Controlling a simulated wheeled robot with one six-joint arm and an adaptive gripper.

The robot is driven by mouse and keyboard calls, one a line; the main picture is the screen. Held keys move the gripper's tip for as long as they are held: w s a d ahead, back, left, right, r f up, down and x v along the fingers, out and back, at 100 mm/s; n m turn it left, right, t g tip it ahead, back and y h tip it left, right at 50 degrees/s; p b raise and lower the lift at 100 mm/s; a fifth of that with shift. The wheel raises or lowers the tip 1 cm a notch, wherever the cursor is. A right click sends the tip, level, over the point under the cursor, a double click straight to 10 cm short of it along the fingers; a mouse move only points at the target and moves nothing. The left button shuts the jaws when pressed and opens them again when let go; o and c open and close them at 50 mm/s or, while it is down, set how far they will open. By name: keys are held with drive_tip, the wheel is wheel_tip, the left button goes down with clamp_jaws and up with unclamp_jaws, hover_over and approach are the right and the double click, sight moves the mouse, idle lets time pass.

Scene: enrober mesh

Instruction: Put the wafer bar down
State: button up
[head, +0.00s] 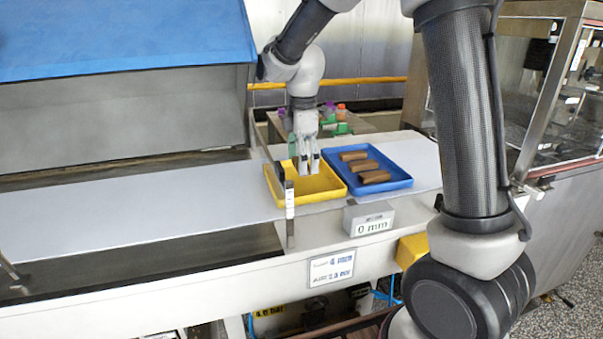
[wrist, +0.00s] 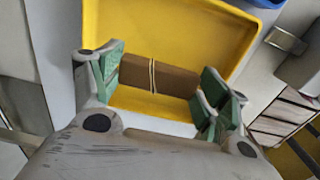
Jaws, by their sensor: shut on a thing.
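My gripper (head: 306,168) points down over the yellow tray (head: 275,186) in the head view. In the wrist view, the wafer bar (wrist: 175,79) is brown with a pale band around its middle. It lies crosswise between the green pads of my gripper (wrist: 162,84), which is shut on its two ends. The yellow tray (wrist: 215,30) is beneath it in the wrist view. I cannot tell whether the bar touches the tray floor. In the head view the fingers hide the bar.
The white belt (head: 130,208) is clear at left.

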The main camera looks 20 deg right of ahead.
drive_tip(key=shift+f, duration=1.8)
drive_tip(key=shift+f, duration=0.1)
drive_tip(key=o, duration=0.8)
